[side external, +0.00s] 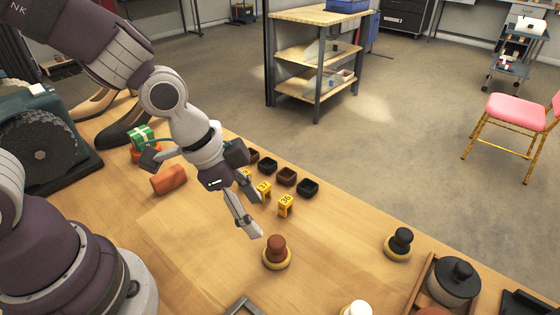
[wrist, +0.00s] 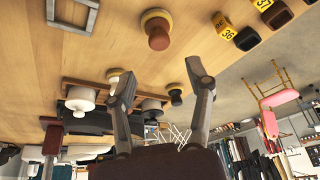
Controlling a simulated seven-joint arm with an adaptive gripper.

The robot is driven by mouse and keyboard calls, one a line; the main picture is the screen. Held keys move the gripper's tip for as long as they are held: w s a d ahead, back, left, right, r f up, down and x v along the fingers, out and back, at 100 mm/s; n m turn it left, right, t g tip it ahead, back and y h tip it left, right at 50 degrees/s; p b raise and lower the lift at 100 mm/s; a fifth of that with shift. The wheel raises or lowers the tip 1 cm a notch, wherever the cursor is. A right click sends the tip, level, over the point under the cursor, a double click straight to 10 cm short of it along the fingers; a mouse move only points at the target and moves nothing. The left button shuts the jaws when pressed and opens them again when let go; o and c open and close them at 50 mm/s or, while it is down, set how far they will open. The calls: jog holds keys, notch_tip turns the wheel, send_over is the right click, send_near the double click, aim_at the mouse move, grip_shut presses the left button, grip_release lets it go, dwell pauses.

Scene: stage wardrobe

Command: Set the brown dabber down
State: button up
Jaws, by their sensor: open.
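The brown dabber (side external: 276,250) stands upright on the wooden table (side external: 190,235), its brown knob above a round tan base. It also shows in the wrist view (wrist: 158,38), beyond the fingertips. My gripper (side external: 256,216) is open and empty, a little above the table and just up and left of the dabber in the side view. In the wrist view the two fingers of my gripper (wrist: 160,76) are spread apart with nothing between them. They look apart from the dabber.
A black dabber (side external: 399,241) and a white dabber (side external: 356,309) stand nearby. A wooden tray (side external: 422,284) holds a black-lidded pot (side external: 454,282). Yellow number markers (side external: 286,205) and small dark dishes (side external: 308,187) line the far edge. A grey frame (side external: 243,305) lies at the front.

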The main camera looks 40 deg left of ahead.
jog(key=s+a+r+n+t+y, duration=0.2)
jog(key=s+a+r+n, duration=0.3)
jog(key=a+r+n, duration=0.4)
jog(key=shift+s+a+r+y, duration=0.15)
jog(key=shift+a+r+y, duration=0.45)
jog(key=shift+a+r, duration=0.25)
